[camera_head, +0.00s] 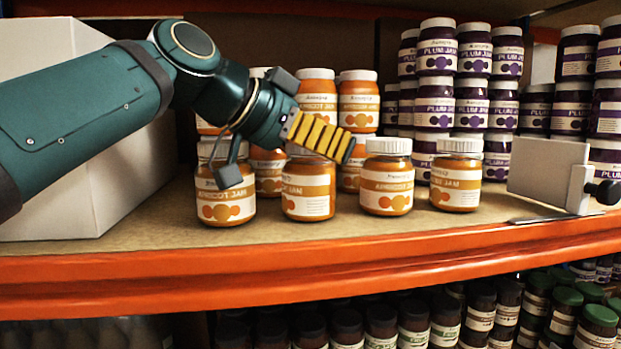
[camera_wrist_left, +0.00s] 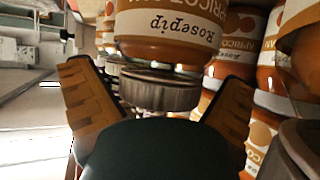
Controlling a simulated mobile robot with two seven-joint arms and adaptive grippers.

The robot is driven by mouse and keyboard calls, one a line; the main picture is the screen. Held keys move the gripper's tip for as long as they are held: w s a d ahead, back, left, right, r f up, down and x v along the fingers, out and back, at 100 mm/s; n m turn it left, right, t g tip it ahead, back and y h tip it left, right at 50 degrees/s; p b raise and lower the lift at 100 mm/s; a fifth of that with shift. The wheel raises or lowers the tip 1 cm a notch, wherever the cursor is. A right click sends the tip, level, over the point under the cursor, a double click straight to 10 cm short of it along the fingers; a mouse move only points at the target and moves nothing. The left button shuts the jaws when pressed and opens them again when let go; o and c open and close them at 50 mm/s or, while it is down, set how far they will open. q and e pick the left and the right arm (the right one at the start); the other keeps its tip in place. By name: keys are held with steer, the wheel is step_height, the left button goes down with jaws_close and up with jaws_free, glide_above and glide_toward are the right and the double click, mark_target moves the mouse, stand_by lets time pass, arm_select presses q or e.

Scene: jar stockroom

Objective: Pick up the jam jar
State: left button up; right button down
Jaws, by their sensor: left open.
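Apricot jam jars with white lids and orange-and-white labels stand on the shelf in the head view. My left gripper (camera_head: 290,165) is open above the front row, its fingers spread over the second front jar (camera_head: 308,204), whose lid is partly hidden. In the left wrist view a jam jar (camera_wrist_left: 170,42) shows upside down, with its lid between the two fingers of my left gripper (camera_wrist_left: 157,85). I see no finger clearly touching it. Another front jar (camera_head: 225,208) stands at the left, partly behind a finger. My right gripper is not in view.
Two more apricot jars (camera_head: 387,187) (camera_head: 456,184) stand to the right in front. Stacked plum jam jars (camera_head: 436,112) stand behind. A white box (camera_head: 75,180) fills the left, and a grey divider plate (camera_head: 546,172) stands at right. The orange shelf edge (camera_head: 310,270) runs along the front.

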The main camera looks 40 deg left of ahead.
arm_select(q)
steer(key=shift+w+d+f, duration=0.1)
steer(key=shift+w+f, duration=0.05)
steer(key=shift+w, duration=0.1)
steer(key=c, duration=1.4)
steer(key=shift+s+d+r, duration=0.15)
steer(key=shift+s+r, duration=0.05)
steer(key=shift+r, duration=0.35)
steer(key=r, duration=0.2)
steer(key=r+p, duration=0.1)
steer(key=r, duration=0.3)
steer(key=shift+s+d+r+p, duration=0.1)
steer(key=shift+s+d+p, duration=0.15)
steer(key=shift+p, duration=0.15)
steer(key=s+d, duration=0.4)
steer(key=d, duration=0.1)
steer(key=s+d+b, duration=0.1)
steer(key=s+d, duration=0.2)
steer(key=d, duration=0.2)
steer(key=s+d, duration=0.4)
steer(key=shift+s+d+b, duration=0.3)
steer(key=shift+s+d, duration=0.05)
steer(key=shift+d, duration=0.05)
steer(key=shift+a, duration=0.1)
